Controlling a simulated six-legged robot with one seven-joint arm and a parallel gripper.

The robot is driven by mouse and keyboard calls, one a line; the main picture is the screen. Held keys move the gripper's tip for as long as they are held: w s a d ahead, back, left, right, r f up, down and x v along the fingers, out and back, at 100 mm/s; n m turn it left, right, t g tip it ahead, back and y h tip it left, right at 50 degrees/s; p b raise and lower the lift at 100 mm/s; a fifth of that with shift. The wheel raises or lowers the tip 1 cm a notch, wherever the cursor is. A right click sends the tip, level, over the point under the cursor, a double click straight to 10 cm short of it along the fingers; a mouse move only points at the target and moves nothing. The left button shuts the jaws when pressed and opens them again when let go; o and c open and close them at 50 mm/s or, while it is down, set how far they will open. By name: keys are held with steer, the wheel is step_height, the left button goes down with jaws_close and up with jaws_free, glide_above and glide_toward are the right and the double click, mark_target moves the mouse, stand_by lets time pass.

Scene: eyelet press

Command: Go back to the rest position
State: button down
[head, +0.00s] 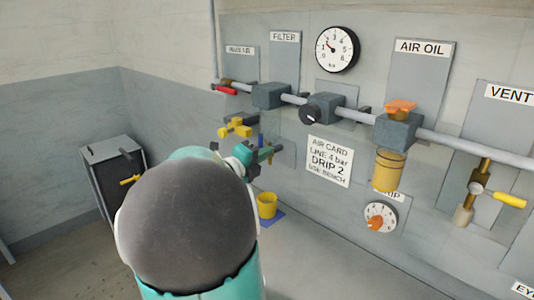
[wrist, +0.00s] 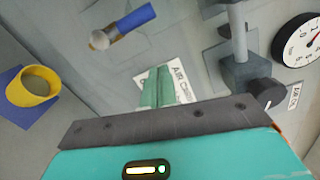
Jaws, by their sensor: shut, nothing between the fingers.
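My gripper (head: 270,153) is in front of the grey wall panel, below the filter (head: 271,96) and left of the white air card (head: 329,161). It also shows in the wrist view (wrist: 157,90), where its two green fingers lie together, shut with nothing between them. They cover part of the air card (wrist: 182,86) behind. My arm's large rounded link hides part of the floor and bench in the head view. Nothing marks a rest position in either view.
A yellow cup (head: 267,204) stands on a blue mat (head: 271,219) below my gripper. The air-oil unit (head: 391,151), drip dial (head: 381,217) and vent valve (head: 480,188) are right. A dark cabinet (head: 98,190) stands left.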

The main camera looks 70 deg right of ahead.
steer(key=w+a+f+m+t+y, duration=0.25)
steer(key=a+m, duration=0.35)
steer(key=a, duration=0.4)
steer(key=w+a+f+m+t+y, duration=0.25)
steer(key=a+m+y, duration=0.2)
steer(key=a, duration=0.55)
steer(key=w+a+f+m+t+y, duration=0.2)
steer(key=a+f+m, duration=0.3)
steer(key=a, duration=0.5)
steer(key=a+r+m+t+y, duration=0.1)
steer(key=a+m+t+y, duration=0.4)
steer(key=a+m, duration=0.8)
steer(key=a+y, duration=0.3)
steer(key=a, duration=0.7)
steer(key=shift+r+m, duration=0.15)
steer(key=shift+m, duration=0.2)
steer(key=shift+w+d, duration=0.1)
steer(key=shift+d, duration=0.2)
